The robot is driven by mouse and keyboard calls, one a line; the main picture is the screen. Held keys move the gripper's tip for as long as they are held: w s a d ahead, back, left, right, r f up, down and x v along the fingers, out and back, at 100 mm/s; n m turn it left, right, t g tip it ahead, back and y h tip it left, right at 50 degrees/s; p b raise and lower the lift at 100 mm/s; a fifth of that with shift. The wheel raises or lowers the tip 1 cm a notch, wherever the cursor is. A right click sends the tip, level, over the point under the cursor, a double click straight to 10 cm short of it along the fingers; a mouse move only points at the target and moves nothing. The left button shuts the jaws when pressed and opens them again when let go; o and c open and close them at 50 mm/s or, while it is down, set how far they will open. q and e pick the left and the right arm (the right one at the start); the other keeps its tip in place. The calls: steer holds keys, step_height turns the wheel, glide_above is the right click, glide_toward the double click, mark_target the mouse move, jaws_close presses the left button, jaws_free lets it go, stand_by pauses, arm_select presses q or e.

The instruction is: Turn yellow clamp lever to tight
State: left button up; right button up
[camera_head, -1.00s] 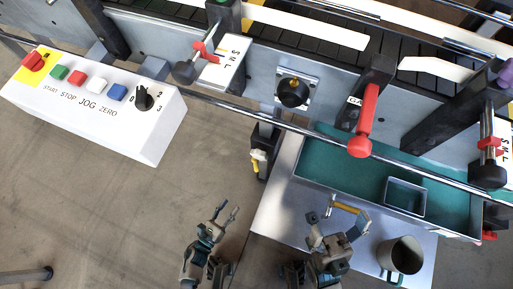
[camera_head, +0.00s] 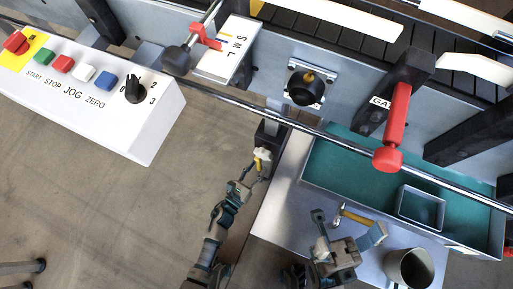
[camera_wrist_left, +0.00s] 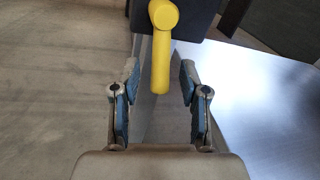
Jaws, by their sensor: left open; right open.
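The yellow clamp lever (camera_head: 263,155) is on a dark block (camera_head: 270,134) below the machine's long rail. In the left wrist view the lever (camera_wrist_left: 161,50) has a round hub at the top and a handle hanging down. My left gripper (camera_head: 254,172) is open just below the lever. In the left wrist view its fingers (camera_wrist_left: 160,78) stand apart on either side of the handle's lower end, with gaps on both sides. My right gripper (camera_head: 345,227) is open above the grey table, near a small yellow-handled tool (camera_head: 358,215).
A white control box (camera_head: 95,95) with colored buttons and a knob is at the left. A red-ended lever (camera_head: 388,155) hangs over a teal tray (camera_head: 335,165) holding a small box (camera_head: 421,207). A grey mug (camera_head: 409,268) stands at the lower right.

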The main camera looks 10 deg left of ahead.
arm_select(q)
steer(key=shift+w, duration=0.1)
jaws_close()
steer(key=shift+d, duration=0.1)
steer(key=shift+d+f+n+b, duration=0.1)
steer(key=shift+d+n+b, duration=0.25)
steer(key=shift+n, duration=0.35)
steer(key=shift+s+d+r+n+t+b, duration=0.15)
steer(key=shift+d+r+n+t, duration=0.1)
steer(key=shift+n, duration=0.7)
steer(key=shift+s+d+r+n+t+b, duration=0.1)
steer(key=shift+d+r+n+t, duration=0.15)
steer(key=shift+n, duration=0.75)
steer(key=shift+s+d+r+n+t+b, duration=0.1)
steer(key=shift+s+d+r+n+t, duration=0.15)
steer(key=shift+n, duration=0.7)
steer(key=shift+w+d+f, duration=0.1)
